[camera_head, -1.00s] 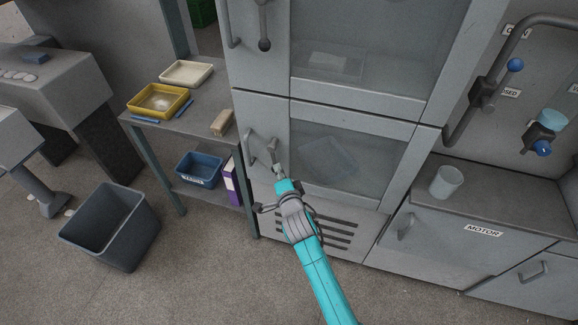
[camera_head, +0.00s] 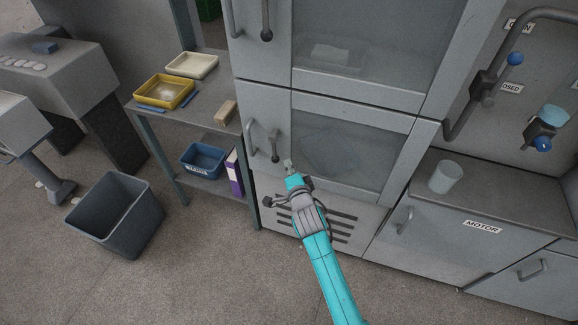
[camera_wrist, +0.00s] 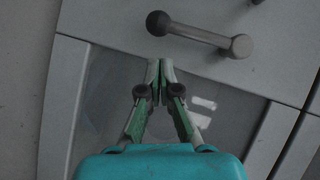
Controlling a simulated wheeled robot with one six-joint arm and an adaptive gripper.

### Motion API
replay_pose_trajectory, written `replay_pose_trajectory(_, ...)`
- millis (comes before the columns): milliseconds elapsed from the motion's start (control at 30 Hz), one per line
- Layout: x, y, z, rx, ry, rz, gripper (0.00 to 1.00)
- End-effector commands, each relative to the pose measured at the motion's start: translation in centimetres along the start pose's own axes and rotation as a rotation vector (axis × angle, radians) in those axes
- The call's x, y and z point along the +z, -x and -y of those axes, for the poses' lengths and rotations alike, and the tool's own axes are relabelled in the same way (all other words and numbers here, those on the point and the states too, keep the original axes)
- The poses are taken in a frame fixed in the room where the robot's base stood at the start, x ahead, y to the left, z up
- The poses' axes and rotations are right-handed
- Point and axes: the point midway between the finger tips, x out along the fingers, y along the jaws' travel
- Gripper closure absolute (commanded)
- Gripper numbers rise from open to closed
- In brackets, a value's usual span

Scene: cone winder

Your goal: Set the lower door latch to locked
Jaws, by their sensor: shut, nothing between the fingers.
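The lower door latch (camera_head: 275,147) is a short dark lever with a ball knob at its lower end, hanging about straight down on the lower door (camera_head: 340,190) beside the door handle. In the wrist view the latch (camera_wrist: 199,35) lies across the top, knob at left and pivot at right. My gripper (camera_head: 288,163) is just right of and slightly below the knob in the head view. In the wrist view my gripper (camera_wrist: 160,66) has its fingertips together and empty, with a visible gap to the lever. I see no lock marking at the latch.
The door handle (camera_head: 251,136) stands left of the latch. The upper door's latch (camera_head: 266,20) also hangs down. A shelf table (camera_head: 190,120) with trays is at left, a grey bin (camera_head: 115,215) on the floor, and a motor cabinet (camera_head: 470,220) at right.

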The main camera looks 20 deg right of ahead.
Motion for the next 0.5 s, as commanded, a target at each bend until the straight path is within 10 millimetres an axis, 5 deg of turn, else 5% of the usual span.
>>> replay_pose_trajectory(500, 0.0, 7.4, -1.1, -0.003, 0.000, 0.002, 1.00)
